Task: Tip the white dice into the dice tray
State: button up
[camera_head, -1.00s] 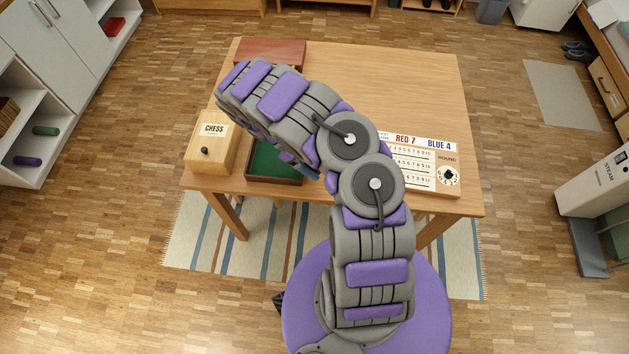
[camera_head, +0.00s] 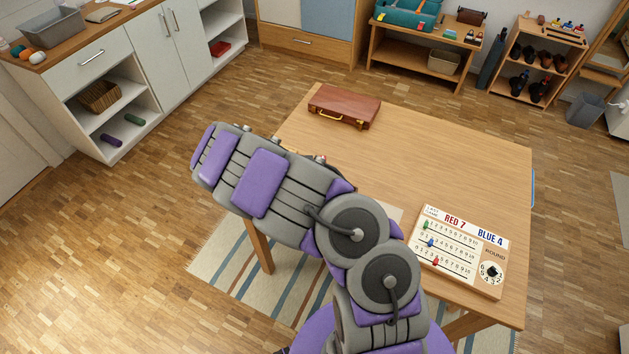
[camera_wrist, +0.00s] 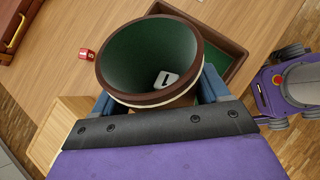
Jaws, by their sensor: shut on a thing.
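In the wrist view my gripper (camera_wrist: 158,92) is shut on a brown dice cup (camera_wrist: 112,82), with a blue finger on each side of it. The cup has a green lining, and its mouth faces the camera. A white die (camera_wrist: 165,79) with a dark mark lies inside the cup. The dice tray (camera_wrist: 238,66), wooden with a green floor, shows partly behind the cup at the upper right; the cup hides the rest. In the head view my arm hides the gripper, cup and tray.
A red die (camera_wrist: 86,54) lies on the table (camera_head: 440,150) left of the cup. A pale wooden box (camera_wrist: 62,125) stands at lower left in the wrist view. A brown briefcase (camera_head: 343,105) lies at the table's far left, and a scoreboard (camera_head: 460,250) at its right. The table's middle is clear.

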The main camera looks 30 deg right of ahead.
jog(key=shift+a+f+y+p, duration=0.15)
jog(key=shift+a+y+p, duration=0.25)
jog(key=shift+y+p, duration=0.4)
jog(key=f+y+p, duration=0.1)
jog(key=y+p, duration=0.1)
jog(key=p, duration=0.2)
jog(key=shift+a+f+t, duration=0.15)
jog(key=shift+f+t, duration=0.05)
jog(key=shift+t, duration=0.2)
jog(key=y+p, duration=0.1)
jog(key=f+p, duration=0.1)
jog(key=p, duration=0.1)
jog(key=shift+w+a+y, duration=0.15)
jog(key=shift+a+y, duration=0.25)
jog(key=p, duration=0.3)
jog(key=shift+a+f+y, duration=0.2)
jog(key=shift+f+y, duration=0.1)
jog(key=shift+y, duration=0.1)
jog(key=shift+w+a+t+p, duration=0.1)
jog(key=shift+t+p, duration=0.2)
jog(key=shift+p, duration=0.7)
jog(key=shift+y+p, duration=0.4)
jog(key=p, duration=0.2)
jog(key=shift+m+p, duration=0.3)
jog(key=shift+p, duration=0.05)
jog(key=shift+w+f+y+b, duration=0.1)
jog(key=shift+f+y+b, duration=0.2)
jog(key=shift+y+b, duration=0.1)
